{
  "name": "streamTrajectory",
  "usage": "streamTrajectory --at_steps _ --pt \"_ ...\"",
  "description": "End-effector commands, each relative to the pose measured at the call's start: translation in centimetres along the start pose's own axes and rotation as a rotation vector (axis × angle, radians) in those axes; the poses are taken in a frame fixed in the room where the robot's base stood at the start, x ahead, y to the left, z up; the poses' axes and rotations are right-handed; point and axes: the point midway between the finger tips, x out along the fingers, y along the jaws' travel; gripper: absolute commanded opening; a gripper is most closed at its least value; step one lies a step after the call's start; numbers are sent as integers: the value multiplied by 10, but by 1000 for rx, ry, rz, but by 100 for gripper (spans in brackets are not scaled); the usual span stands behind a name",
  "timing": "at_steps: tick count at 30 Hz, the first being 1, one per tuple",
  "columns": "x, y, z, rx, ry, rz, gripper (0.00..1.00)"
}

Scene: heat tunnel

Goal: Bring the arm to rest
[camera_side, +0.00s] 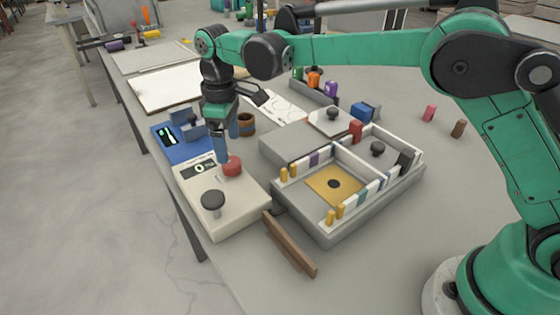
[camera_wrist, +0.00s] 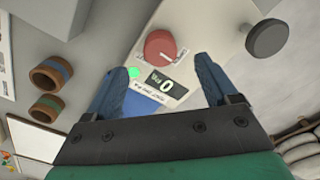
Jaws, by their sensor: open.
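My gripper (camera_side: 227,146) hangs pointing down over the cream control box (camera_side: 238,204), close to its red knob (camera_side: 232,165). In the wrist view my gripper (camera_wrist: 163,68) has its two blue fingers spread wide with nothing between them. The red knob (camera_wrist: 160,47) shows just ahead of the gap between the fingertips, apart from both.
A dark knob (camera_side: 213,200) stands on the near end of the box. A grey walled tray (camera_side: 330,238) with a yellow plate (camera_side: 334,185) lies to the right. A blue device (camera_side: 172,143) and a brown ring (camera_side: 246,124) are close behind. A brown bar (camera_side: 290,245) lies in front.

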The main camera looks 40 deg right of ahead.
Motion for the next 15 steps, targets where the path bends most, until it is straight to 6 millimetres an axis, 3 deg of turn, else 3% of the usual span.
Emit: streamTrajectory --at_steps 4,15 --pt "-13 0 0 0 0 0 80" --pt "-17 0 2 6 4 2 80"
